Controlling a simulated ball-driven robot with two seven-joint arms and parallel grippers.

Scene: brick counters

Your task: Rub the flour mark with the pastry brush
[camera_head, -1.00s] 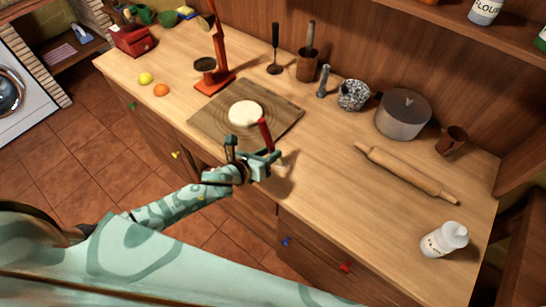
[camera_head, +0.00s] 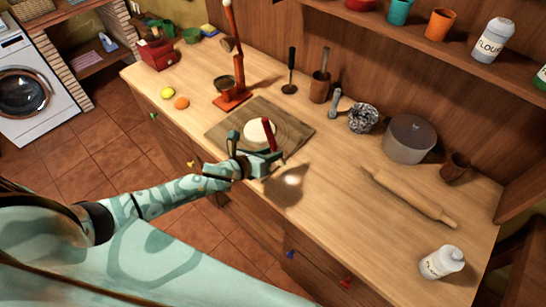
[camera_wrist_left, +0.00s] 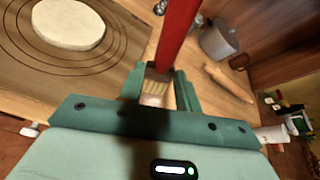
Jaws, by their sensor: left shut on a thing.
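My left gripper (camera_head: 258,160) is shut on the pastry brush (camera_head: 269,134), whose red handle points up. The gripper is over the counter's front edge, by the near corner of the pastry board. The flour mark (camera_head: 292,180) is a small white patch on the wood, just right of the gripper in the head view, within a dark shadow. In the left wrist view, the red handle (camera_wrist_left: 178,35) rises between the fingers and pale bristles (camera_wrist_left: 156,88) show below it. I cannot tell whether the bristles touch the counter. My right gripper is not in view.
The pastry board (camera_head: 222,133) carries round white dough (camera_head: 257,129). A red-orange stand (camera_head: 232,98) is behind it. The counter between mark and bottle is clear.

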